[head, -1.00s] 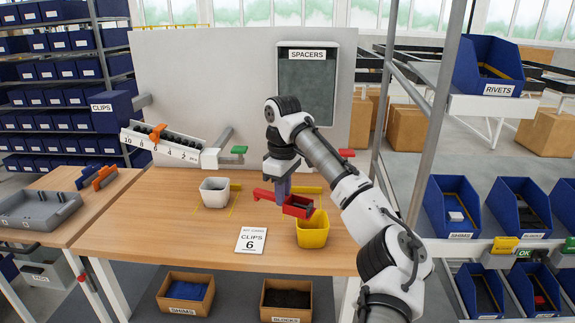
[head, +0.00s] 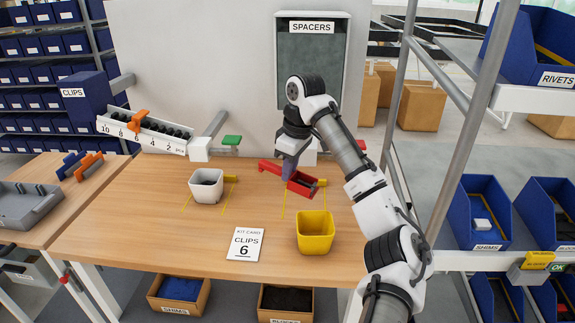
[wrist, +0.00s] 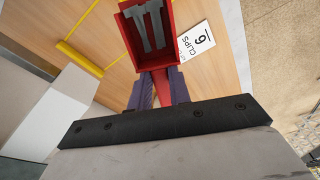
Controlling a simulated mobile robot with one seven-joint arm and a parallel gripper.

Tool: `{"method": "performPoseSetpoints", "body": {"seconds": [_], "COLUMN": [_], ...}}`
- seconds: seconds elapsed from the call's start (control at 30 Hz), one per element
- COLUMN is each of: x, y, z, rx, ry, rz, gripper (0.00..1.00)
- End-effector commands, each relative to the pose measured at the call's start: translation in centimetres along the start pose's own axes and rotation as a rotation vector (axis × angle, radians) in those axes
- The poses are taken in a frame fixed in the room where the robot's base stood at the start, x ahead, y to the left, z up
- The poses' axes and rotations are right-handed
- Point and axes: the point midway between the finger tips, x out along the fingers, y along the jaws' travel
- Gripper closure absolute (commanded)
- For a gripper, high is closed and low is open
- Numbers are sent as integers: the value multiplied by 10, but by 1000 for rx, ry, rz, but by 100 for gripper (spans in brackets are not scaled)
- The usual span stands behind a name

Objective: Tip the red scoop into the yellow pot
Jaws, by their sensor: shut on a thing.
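My gripper (head: 288,168) is shut on the handle of the red scoop (head: 304,187). The scoop is held up behind the yellow pot (head: 315,243) and a little to its left in the head view, apart from it. The pot stands upright on the bench and looks empty. In the wrist view the scoop (wrist: 176,58) has its open side towards the camera, with a few grey pieces inside. The gripper's purple fingers (wrist: 160,90) are on either side of the handle.
A white pot (head: 205,194), dark inside, stands on the bench to the left. The kit card (head: 246,244) reads CLIPS 6. A numbered rail (head: 145,135) and the SPACERS hopper (head: 312,70) are behind. A metal post (head: 470,150) stands to the right.

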Motion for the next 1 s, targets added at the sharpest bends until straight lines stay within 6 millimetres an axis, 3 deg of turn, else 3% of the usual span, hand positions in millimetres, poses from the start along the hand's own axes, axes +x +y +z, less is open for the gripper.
{"method": "performPoseSetpoints", "body": {"seconds": [0.17, 1.0], "x": [4, 14], "y": [0, 0], "z": [9, 36], "rx": [3, 3], "ry": [143, 463], "rz": [-4, 0], "gripper": [100, 100]}}
